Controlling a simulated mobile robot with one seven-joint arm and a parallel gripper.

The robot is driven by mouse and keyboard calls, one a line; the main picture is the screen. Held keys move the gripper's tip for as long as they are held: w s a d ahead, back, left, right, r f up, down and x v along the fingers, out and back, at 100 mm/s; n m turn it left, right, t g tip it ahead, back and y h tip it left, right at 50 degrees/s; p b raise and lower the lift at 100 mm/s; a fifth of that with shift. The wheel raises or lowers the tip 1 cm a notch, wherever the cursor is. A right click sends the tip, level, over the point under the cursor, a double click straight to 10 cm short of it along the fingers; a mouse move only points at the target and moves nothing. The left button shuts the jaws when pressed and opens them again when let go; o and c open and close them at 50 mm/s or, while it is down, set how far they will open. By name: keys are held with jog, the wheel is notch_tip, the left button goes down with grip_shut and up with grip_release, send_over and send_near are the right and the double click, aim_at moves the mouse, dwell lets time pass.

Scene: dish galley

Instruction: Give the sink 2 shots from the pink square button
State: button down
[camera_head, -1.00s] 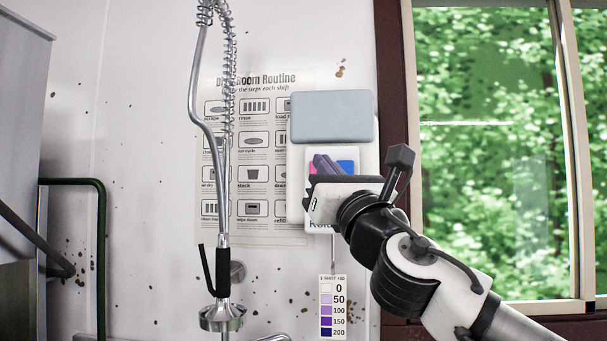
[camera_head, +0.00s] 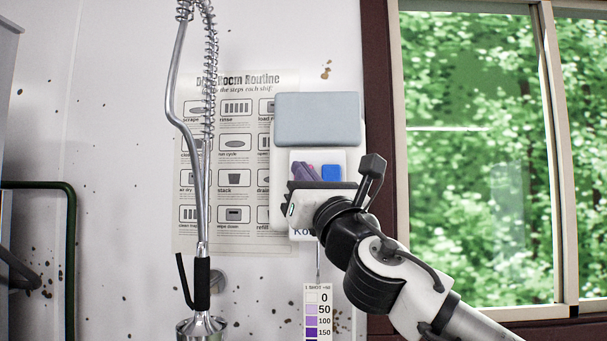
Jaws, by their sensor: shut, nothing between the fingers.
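A white wall dispenser (camera_head: 281,165) with a grey-blue cover (camera_head: 318,119) hangs over the right part of a poster. The pink button is not clearly visible; my fingers cover the panel left of the blue one. My gripper (camera_head: 304,172) is shut and empty, its fingertips in front of that part of the panel. I cannot tell whether they touch it. A shot card (camera_head: 318,312) hangs below, reading 0, 50, 100 and 150, cut off at the bottom. The sink basin is out of view.
A coiled spray tap (camera_head: 202,285) stands left of the dispenser, in front of the poster (camera_head: 228,214). A window with a dark frame (camera_head: 379,80) is on the right. A green rail (camera_head: 70,230) is at far left. The wall between rail and tap is bare but spotted.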

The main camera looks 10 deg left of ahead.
jog(key=w+a+p, duration=0.1)
jog(key=w, duration=0.5)
jog(key=shift+w+a, duration=0.2)
jog(key=shift+w, duration=0.1)
dwell(1.8)
jog(key=shift+w+a+p, duration=0.1)
jog(key=shift+w+p, duration=0.25)
jog(key=shift+w, duration=0.05)
jog(key=shift+w+a+p, duration=0.1)
jog(key=shift+w+p, duration=0.2)
jog(key=shift+w, duration=0.5)
dwell(0.8)
jog(key=shift+s, duration=0.1)
jog(key=shift+s+d, duration=0.2)
jog(key=shift+s, duration=0.9)
jog(key=shift+w, duration=0.1)
